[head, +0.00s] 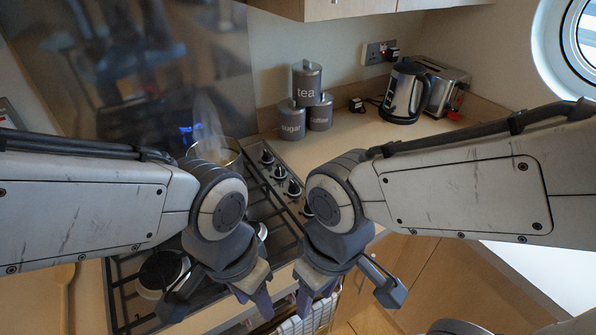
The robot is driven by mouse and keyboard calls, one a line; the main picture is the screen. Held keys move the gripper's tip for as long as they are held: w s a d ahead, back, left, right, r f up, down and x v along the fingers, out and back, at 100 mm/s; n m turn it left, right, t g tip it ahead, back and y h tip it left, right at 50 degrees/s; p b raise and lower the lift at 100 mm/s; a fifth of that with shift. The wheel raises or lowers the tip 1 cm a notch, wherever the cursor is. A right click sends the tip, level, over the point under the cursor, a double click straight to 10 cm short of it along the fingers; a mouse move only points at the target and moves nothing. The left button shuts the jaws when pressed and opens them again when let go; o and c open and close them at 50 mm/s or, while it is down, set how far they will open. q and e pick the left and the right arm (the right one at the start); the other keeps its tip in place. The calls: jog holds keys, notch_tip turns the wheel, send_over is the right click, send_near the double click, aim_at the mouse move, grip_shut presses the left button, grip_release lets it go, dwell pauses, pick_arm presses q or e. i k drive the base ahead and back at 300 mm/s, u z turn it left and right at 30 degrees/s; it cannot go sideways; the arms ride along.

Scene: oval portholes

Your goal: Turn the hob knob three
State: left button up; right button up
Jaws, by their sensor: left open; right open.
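The hob (117,293) is a dark gas hob with black grates, partly hidden by my arms. A row of dark knobs runs along its right side: one at the far end (267,157), then a second (279,172) and a third (293,188). A further knob (307,208) is partly covered by my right wrist. No number is readable on any knob. My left gripper (218,306) is open and empty over the hob's near part. My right gripper (348,303) is open and empty in front of the counter edge. Both are nearer than the visible knobs and apart from them.
A pan (230,151) with a pale plume above it stands on the hob's far burner. Tea (306,84), sugar (292,121) and another canister (320,114) stand behind the knobs. A kettle (405,93) and toaster (449,88) stand back right. The counter (350,135) between is clear.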

aim_at(279, 173)
jog(key=k, duration=1.1)
jog(key=z, duration=0.8)
jog(key=i, duration=1.2)
jog(key=u, duration=0.05)
